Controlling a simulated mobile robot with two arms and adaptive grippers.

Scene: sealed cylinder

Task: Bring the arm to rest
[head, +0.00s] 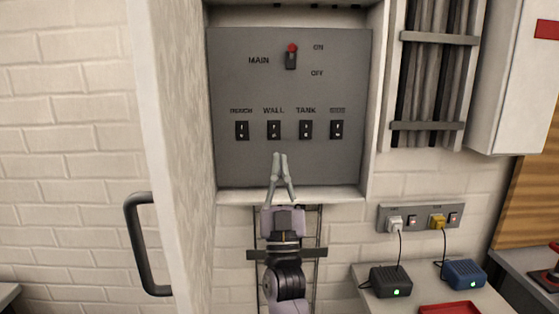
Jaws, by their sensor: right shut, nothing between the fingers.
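My right gripper (279,158) is in the middle of the head view, pointing up, with its fingertips together and nothing between them. It is in front of the lower part of a grey switch panel (230,75), just below the small switches labelled WALL and TANK. I cannot tell whether the fingertips touch the panel. The MAIN lever (291,57) has a red tip, which is up beside ON. My left gripper is not in view.
The panel's cabinet door (176,120) stands open on the left, with a dark handle (140,245). On the right are a wall socket (421,217) with two plugs, a black box (391,281) and a blue box (464,272) with green lights, and a red tray (449,309).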

